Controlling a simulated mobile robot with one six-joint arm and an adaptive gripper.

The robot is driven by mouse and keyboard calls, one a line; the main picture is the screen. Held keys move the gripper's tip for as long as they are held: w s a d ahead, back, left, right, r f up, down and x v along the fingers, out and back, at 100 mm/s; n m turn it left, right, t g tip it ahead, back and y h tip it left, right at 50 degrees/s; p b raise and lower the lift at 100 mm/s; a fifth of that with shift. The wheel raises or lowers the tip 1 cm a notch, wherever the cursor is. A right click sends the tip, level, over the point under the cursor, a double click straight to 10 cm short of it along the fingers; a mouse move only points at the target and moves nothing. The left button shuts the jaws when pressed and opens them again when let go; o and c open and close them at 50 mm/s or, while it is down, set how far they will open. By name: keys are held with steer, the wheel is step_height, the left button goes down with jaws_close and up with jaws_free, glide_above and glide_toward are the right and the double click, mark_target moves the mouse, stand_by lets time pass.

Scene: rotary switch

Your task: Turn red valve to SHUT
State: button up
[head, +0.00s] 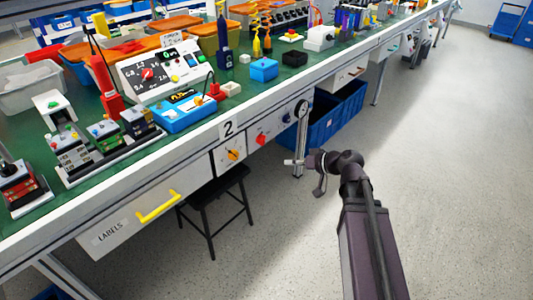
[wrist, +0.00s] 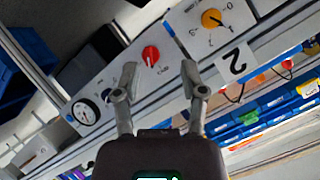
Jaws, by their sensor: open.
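The red valve (head: 261,138) is a round red knob on a white panel under the bench's front edge. It also shows in the wrist view (wrist: 151,55), where it appears between my two fingers, beyond their tips. The marks around it are too small to read, so I cannot tell its setting. My gripper (head: 292,164) is right of the valve and lower in the head view, apart from the panel. In the wrist view my gripper (wrist: 158,68) is open and empty, its fingers spread either side of the valve.
An orange knob (head: 233,155) is left of the valve; a dark knob (head: 286,117) and a round gauge (head: 301,108) are right. A black stool (head: 214,203) stands below. Blue bins (head: 345,103) are under the bench. The floor at right is clear.

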mark_target(265, 140)
steer(key=shift+w+d+f+m+t+y+b, duration=0.15)
steer(key=shift+w+f+t+y+b, duration=0.3)
steer(key=shift+w+t+b, duration=0.75)
steer(key=shift+w+d+f+m+t+y+b, duration=0.1)
steer(key=shift+w+d+f+t+y+b, duration=0.3)
steer(key=shift+b, duration=1.45)
steer(key=shift+w+d+f+m+t+y+b, duration=0.1)
steer(key=shift+w+f+t+y+b, duration=0.25)
steer(key=shift+w+t+y+b, duration=0.85)
steer(key=shift+s+a+g+h+b, duration=0.15)
steer(key=shift+g+h+b, duration=0.2)
steer(key=shift+h, duration=0.2)
steer(key=x, duration=1.3)
steer(key=shift+a, duration=0.25)
steer(key=shift+c, duration=0.2)
jaws_close()
